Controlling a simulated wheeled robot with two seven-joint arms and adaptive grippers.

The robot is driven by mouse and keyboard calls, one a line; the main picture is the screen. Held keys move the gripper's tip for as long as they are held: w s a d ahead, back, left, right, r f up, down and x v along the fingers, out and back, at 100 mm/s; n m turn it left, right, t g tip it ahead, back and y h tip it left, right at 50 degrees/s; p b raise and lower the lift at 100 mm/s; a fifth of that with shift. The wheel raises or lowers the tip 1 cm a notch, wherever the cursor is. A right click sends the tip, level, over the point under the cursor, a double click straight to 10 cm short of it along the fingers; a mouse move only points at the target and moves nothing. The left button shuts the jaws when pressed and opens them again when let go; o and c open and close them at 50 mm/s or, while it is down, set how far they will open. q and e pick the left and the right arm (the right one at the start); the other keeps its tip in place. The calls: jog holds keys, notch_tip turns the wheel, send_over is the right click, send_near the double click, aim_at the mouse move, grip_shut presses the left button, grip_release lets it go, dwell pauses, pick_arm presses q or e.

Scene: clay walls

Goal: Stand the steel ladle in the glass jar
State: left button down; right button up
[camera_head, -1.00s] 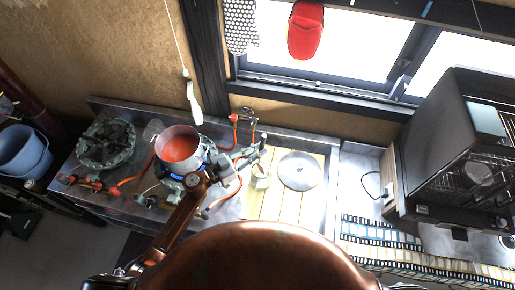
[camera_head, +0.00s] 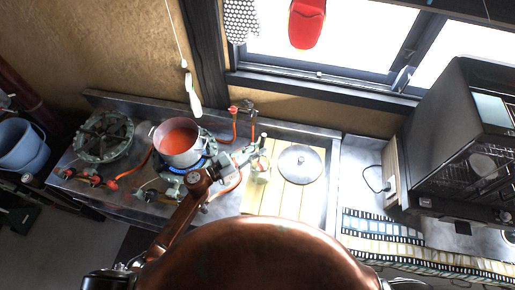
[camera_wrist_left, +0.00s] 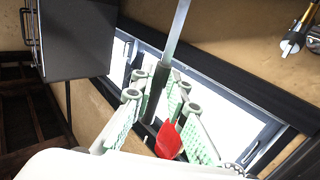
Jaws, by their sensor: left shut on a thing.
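My left gripper (camera_head: 247,157) is over the right part of the counter, just past the pot. In the left wrist view its green-padded fingers (camera_wrist_left: 160,108) are closed around the dark grip of the steel ladle (camera_wrist_left: 175,38). The ladle's bright shaft runs out of the top of that view, so its bowl does not show. The glass jar (camera_head: 262,174) is small and pale in the head view, on the wooden board right beside the gripper, partly covered by it. I cannot tell whether the ladle is inside the jar. My right gripper is not in view.
A pot of red sauce (camera_head: 180,144) stands on a burner left of my gripper, close to my arm. A round steel lid (camera_head: 300,164) lies on the board (camera_head: 279,202) to the right. An oven (camera_head: 455,145) stands farther right. The board's front is clear.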

pick_arm(q)
jog(key=c, duration=1.8)
grip_release()
jog(key=v, duration=1.2)
jog(key=shift+w+a, duration=0.1)
